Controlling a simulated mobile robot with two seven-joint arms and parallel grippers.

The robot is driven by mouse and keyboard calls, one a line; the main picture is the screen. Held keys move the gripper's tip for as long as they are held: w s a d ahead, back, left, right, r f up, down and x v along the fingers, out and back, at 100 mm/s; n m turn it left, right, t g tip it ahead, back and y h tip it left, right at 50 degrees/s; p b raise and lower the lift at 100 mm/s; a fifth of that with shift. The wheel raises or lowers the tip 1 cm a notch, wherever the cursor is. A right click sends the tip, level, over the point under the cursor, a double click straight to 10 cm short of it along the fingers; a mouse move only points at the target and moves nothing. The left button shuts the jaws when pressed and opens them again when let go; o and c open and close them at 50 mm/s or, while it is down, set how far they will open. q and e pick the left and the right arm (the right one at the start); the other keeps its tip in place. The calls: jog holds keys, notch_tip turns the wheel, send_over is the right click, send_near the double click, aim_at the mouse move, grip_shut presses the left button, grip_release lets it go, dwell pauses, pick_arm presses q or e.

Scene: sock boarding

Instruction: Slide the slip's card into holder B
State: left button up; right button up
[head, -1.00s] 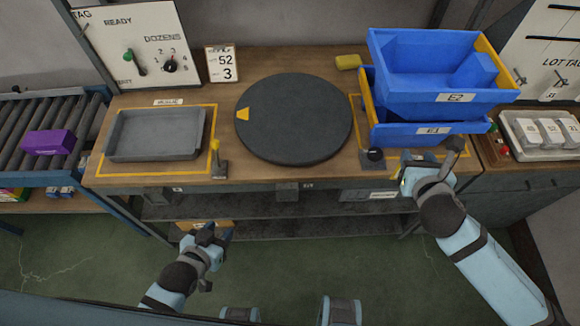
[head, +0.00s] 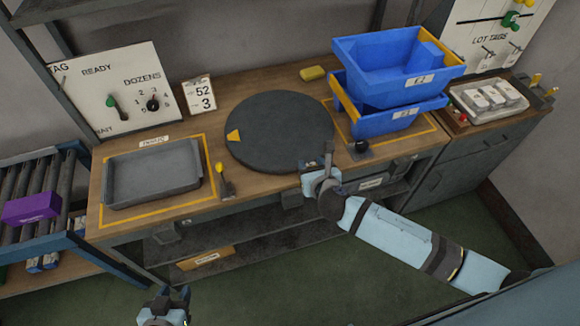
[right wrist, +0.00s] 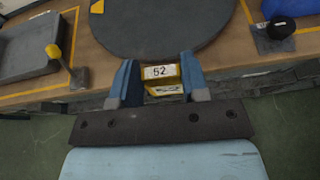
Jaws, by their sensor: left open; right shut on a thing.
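My right gripper (head: 317,165) is in front of the worktable's front edge, near the dark round turntable. In the right wrist view its fingers (right wrist: 158,66) are shut on a small yellow-edged card (right wrist: 160,73) with a white face reading "52". My left gripper (head: 165,297) is open, low at the bottom of the head view, away from the table. A white slip (head: 199,94) reading "52" and "3" stands upright at the back of the table. I cannot make out which thing is holder B.
The dark turntable (head: 279,132) has a yellow mark. A grey tray (head: 152,186) lies left of it; stacked blue bins (head: 397,66) stand right. Small levers with a yellow knob (head: 219,167) and a black knob (head: 362,146) stand along the front. A lot-tags board (head: 489,30) is at the far right.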

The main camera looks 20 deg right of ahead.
jog(key=w+a+f, duration=0.3)
jog(key=f, duration=0.1)
jog(key=shift+a+n+p, duration=0.3)
jog(key=b, duration=0.5)
send_over(291, 186)
jog(key=s, duration=0.3)
jog(key=shift+f, duration=4.35)
jog(key=shift+s+d+f+b, duration=0.1)
jog(key=shift+s+f+b, duration=0.05)
jog(key=shift+f+b, duration=1.5)
jog(key=shift+f+p, duration=0.3)
